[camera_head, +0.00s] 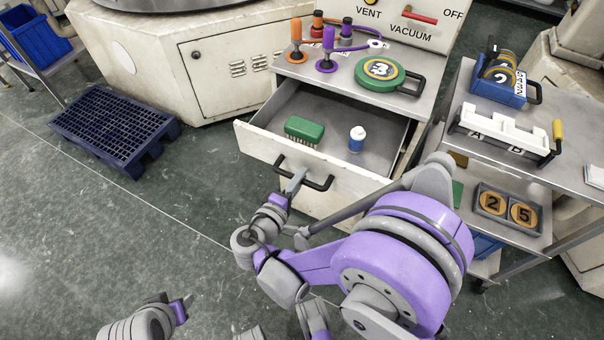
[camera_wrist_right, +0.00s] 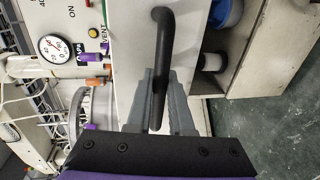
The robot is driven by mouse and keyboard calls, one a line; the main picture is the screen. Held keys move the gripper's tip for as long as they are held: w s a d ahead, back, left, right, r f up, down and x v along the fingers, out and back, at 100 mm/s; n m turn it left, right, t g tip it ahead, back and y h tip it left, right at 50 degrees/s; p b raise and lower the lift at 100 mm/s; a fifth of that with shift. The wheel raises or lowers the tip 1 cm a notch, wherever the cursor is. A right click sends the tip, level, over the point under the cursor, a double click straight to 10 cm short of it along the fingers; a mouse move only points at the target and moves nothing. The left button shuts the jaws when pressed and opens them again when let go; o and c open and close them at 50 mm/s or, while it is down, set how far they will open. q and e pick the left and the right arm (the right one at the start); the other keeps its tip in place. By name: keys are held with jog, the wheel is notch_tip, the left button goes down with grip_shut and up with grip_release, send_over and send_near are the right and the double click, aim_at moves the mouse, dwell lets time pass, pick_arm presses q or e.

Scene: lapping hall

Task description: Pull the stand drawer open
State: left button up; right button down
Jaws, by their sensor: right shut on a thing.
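The stand drawer (camera_head: 335,180) is pulled out of the stand, its inside showing. A green brush (camera_head: 304,130) and a blue bottle with a white cap (camera_head: 357,139) lie and stand in it. Its black handle (camera_head: 318,184) is on the front panel. My right gripper (camera_head: 295,181) is shut on the handle, left of its middle. In the right wrist view the handle bar (camera_wrist_right: 162,50) runs between the two grey fingers (camera_wrist_right: 160,100). My left gripper (camera_head: 176,304) is low at the left, away from the drawer; its finger gap is unclear.
A steel cart (camera_head: 565,170) with several blocks stands close at the right. A blue pallet (camera_head: 115,125) lies at the left. The floor before the drawer is clear.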

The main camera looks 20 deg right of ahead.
jog(key=c, duration=0.8)
grip_release()
jog(key=v, duration=1)
jog(key=shift+s+a+p, duration=0.2)
jog(key=shift+a+p, duration=0.15)
jog(key=shift+p, duration=0.05)
